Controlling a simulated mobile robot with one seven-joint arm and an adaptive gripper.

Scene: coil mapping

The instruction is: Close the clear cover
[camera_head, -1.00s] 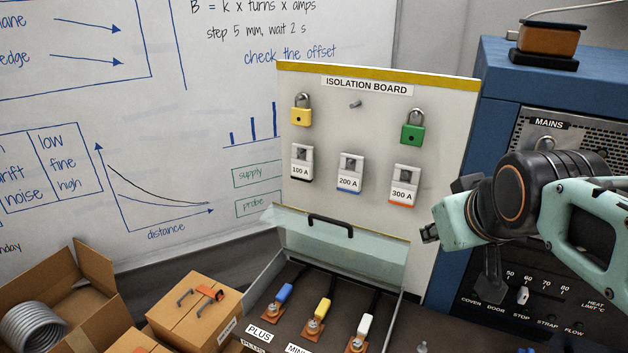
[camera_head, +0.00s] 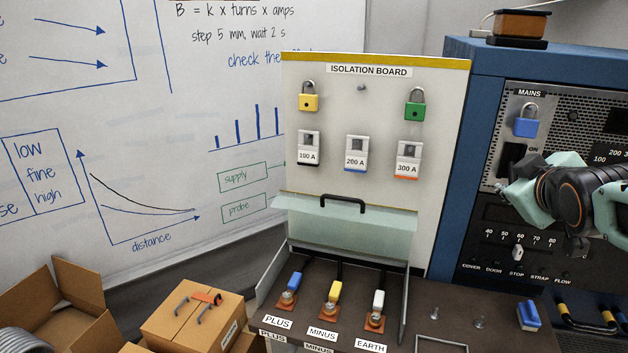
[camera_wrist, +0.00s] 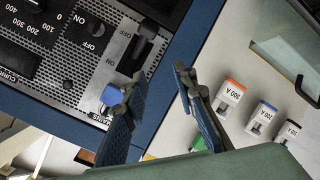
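The clear cover (camera_head: 352,228) stands raised and open at the back of the terminal box, below the isolation board. Its black handle (camera_head: 343,203) is on its upper edge. The cover (camera_wrist: 285,40) and handle (camera_wrist: 308,92) also show at the right of the wrist view. The blue, yellow and white plugs in the box are uncovered. My gripper (camera_head: 512,196) is right of the board, before the mains cabinet, well apart from the cover. In the wrist view its two fingers (camera_wrist: 157,76) are spread with nothing between them.
The isolation board (camera_head: 385,110) carries padlocks and labelled blocks. The blue mains cabinet (camera_head: 455,160) with a blue padlock (camera_head: 525,121) stands at right. A blue plug (camera_head: 529,315) and small posts are on the bench right of the box. Cardboard boxes (camera_head: 190,318) lie at left.

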